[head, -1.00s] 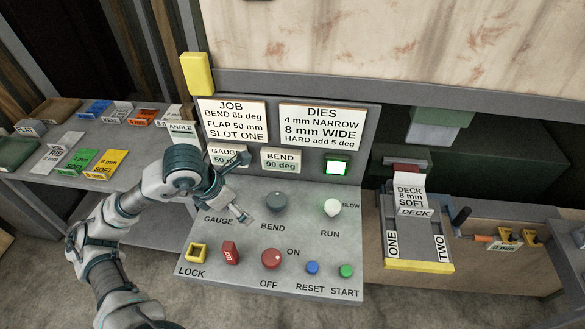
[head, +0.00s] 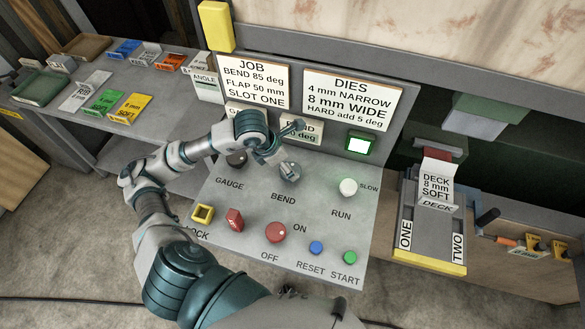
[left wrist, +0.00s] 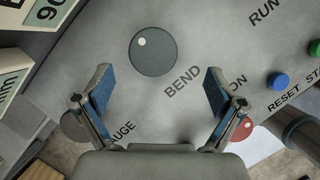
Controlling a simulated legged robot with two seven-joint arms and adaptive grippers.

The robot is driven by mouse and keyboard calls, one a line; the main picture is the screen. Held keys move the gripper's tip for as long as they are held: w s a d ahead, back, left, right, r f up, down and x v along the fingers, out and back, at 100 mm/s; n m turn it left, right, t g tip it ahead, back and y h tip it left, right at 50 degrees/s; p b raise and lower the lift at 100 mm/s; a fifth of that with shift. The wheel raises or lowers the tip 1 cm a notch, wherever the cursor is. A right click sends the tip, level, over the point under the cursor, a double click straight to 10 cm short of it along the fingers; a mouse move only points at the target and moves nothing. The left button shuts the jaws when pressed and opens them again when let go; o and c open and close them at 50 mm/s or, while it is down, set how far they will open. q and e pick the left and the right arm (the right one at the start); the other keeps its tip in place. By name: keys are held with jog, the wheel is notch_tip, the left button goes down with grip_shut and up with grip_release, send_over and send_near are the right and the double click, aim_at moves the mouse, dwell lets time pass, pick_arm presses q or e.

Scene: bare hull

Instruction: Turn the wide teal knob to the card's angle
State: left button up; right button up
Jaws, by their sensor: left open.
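The wide BEND knob (head: 291,178) is round, dark grey-teal, and partly covered by my left gripper in the head view. The left wrist view shows the whole knob (left wrist: 153,58) with a white dot at its upper left. My left gripper (head: 291,150) is open and empty over it; in the wrist view the knob lies just beyond and between the fingertips (left wrist: 158,75), with no contact visible. The JOB card (head: 254,82) reads bend 85 deg, flap 50 mm, slot one. The BEND readout (head: 303,130) is partly hidden. My right gripper is not in view.
The DIES card (head: 352,98) includes "HARD add 5 deg". The GAUGE knob (head: 237,159) is left of BEND and the white RUN knob (head: 348,187) right. A red knob (head: 275,232), blue button (head: 316,247) and green button (head: 350,257) sit below. The deck card (head: 436,182) reads 8 mm soft.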

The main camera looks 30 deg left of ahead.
pick_arm(q)
jog(key=f, duration=0.1)
jog(key=w+f, duration=0.1)
jog(key=f, duration=0.3)
jog(key=shift+w+a+f, duration=0.2)
jog(key=shift+w+a, duration=0.1)
jog(key=shift+w, duration=0.05)
jog(key=shift+w+a+f, duration=0.1)
jog(key=shift+a+f, duration=0.1)
jog(key=shift+f, duration=0.1)
jog(key=shift+d, duration=0.35)
jog(key=shift+d+r, duration=0.1)
jog(key=shift+d, duration=0.15)
jog(key=shift+c, duration=1.2)
jog(key=shift+d, duration=0.2)
jog(key=c, duration=0.9)
jog(key=shift+a, duration=0.35)
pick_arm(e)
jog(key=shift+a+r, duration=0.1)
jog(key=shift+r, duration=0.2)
pick_arm(q)
jog(key=shift+d, duration=0.15)
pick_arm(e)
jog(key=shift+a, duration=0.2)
